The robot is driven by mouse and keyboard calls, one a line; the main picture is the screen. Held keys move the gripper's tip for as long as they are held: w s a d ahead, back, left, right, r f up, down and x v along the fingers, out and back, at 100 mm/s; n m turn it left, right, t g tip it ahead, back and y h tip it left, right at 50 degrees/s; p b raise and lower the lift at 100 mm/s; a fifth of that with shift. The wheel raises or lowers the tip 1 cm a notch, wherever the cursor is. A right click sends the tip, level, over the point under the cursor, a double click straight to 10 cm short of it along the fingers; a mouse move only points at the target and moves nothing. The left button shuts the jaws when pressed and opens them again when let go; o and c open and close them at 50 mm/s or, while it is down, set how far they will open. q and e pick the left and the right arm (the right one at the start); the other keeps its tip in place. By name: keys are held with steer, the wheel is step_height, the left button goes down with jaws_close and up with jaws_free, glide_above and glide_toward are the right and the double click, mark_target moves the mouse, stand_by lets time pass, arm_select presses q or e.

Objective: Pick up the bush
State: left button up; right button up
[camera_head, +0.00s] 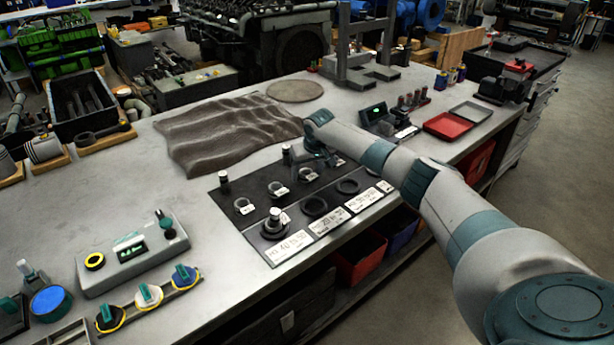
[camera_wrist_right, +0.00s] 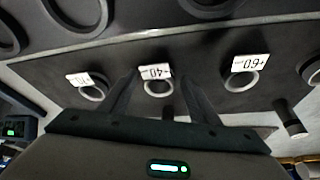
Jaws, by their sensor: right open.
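Small light metal rings, which look like bushes, lie in a row on the dark mat (camera_head: 257,197), each with a white tag. I cannot tell which bush is meant. My right gripper (camera_head: 313,166) is open and empty above the mat's back part, partly hiding it. My left gripper is not in view.
Large dark rings (camera_head: 314,206) and an upright flanged part (camera_head: 274,225) stand in front of the small rings. Short posts (camera_head: 223,182) stand behind. A brown cloth (camera_head: 230,130) lies behind the mat; a control box (camera_head: 132,256) stands left.

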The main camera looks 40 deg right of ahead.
mark_target(308, 181)
steer(key=c, duration=1.1)
steer(key=shift+c, duration=0.2)
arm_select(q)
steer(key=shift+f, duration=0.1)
arm_select(e)
steer(key=shift+r, duration=0.15)
